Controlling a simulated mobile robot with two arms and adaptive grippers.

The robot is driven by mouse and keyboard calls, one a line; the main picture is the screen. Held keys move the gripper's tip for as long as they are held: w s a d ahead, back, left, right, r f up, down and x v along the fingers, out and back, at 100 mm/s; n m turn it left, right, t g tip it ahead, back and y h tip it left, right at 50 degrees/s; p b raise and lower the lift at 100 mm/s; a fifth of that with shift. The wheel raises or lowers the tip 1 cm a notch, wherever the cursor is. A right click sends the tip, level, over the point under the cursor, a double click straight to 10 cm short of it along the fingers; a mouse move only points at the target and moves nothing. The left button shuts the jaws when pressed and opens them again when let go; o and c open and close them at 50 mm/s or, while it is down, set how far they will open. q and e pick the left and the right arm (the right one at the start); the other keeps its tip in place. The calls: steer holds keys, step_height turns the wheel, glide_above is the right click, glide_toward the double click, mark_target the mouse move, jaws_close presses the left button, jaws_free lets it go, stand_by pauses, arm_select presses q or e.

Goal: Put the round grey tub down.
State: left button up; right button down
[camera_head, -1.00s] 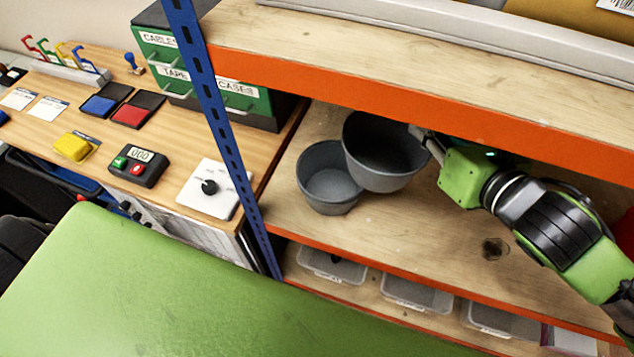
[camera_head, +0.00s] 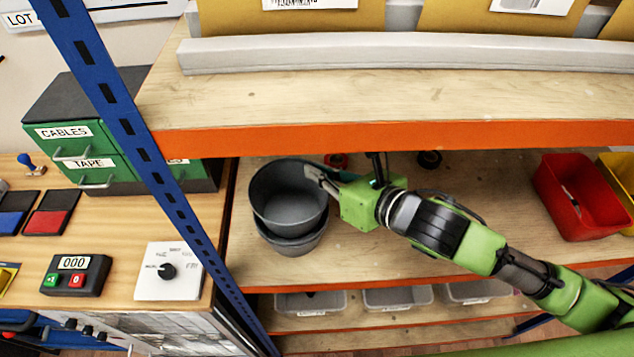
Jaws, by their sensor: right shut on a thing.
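The round grey tub (camera_head: 287,203) is at the left end of the middle wooden shelf. My right gripper (camera_head: 318,180) is shut on its right rim. A second round grey tub (camera_head: 296,245) stands on the shelf directly beneath it, and only its rim and lower front show. The held tub sits over or partly inside the lower one and tilts a little; I cannot tell how far in it is. My left gripper is not in view.
The blue upright (camera_head: 150,160) stands close on the left. The orange-edged upper shelf (camera_head: 400,136) overhangs my right arm. A red bin (camera_head: 580,195) stands at the right. The shelf (camera_head: 400,245) is clear in front of my arm.

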mark_target(318, 188)
steer(key=f, duration=0.2)
steer(key=shift+a+f, duration=0.2)
steer(key=shift+f, duration=0.15)
steer(key=shift+d+f, duration=0.1)
steer(key=shift+f, duration=0.3)
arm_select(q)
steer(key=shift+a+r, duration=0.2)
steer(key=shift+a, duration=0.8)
arm_select(e)
steer(key=shift+f, duration=0.1)
steer(key=shift+f, duration=0.4)
steer(key=c, duration=2.2)
jaws_free()
steer(key=shift+s, duration=0.1)
steer(key=shift+c, duration=0.2)
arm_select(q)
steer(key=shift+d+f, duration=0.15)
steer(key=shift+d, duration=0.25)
